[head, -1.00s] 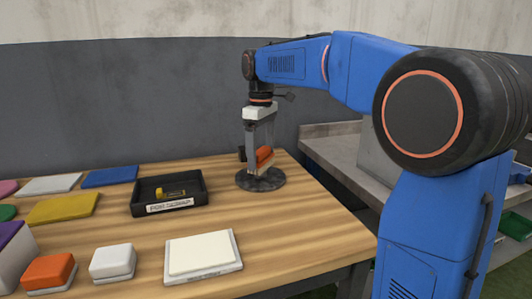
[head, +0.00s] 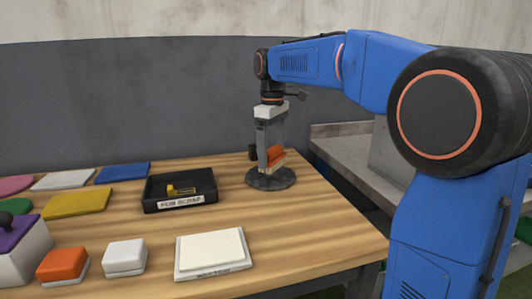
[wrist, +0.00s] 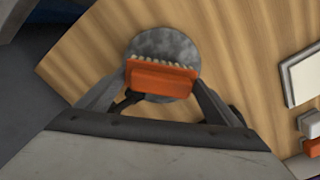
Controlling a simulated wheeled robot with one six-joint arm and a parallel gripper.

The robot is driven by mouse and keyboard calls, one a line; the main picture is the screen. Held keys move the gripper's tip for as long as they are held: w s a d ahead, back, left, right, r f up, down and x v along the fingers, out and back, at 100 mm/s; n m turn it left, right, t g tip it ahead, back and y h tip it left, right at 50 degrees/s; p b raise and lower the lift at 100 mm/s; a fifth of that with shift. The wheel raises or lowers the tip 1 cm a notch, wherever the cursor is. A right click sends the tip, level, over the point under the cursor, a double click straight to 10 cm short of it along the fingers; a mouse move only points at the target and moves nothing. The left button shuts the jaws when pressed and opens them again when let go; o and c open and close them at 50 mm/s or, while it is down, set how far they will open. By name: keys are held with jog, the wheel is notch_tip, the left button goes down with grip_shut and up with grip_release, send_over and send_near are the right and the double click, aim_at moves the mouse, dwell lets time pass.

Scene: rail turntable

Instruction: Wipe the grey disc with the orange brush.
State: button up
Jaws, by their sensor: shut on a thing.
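The grey disc (head: 284,182) lies flat near the far right part of the wooden table. My gripper (head: 269,160) is over it, pointing down, shut on the orange brush (head: 277,154). In the wrist view the brush (wrist: 160,77) sits crosswise between the fingers, with its pale bristles along the far edge. It hides the near part of the disc (wrist: 165,42). The brush is low over the disc; I cannot tell whether the bristles touch it.
A black tray (head: 150,203) labelled for scrap, with a yellow piece (head: 182,190) inside, stands left of the disc. A white pad (head: 211,250), a white block (head: 125,257) and an orange block (head: 62,264) are nearer. A small dark object (head: 253,152) is behind the gripper.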

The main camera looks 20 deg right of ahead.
jog(key=shift+d+f, duration=0.2)
jog(key=shift+d, duration=0.85)
jog(key=shift+a+r, duration=0.2)
jog(key=shift+a, duration=2.35)
jog(key=shift+d+f, duration=0.15)
jog(key=shift+d, duration=2.4)
jog(key=shift+r, duration=4.05)
jog(key=shift+f, duration=0.1)
jog(key=shift+f, duration=3.95)
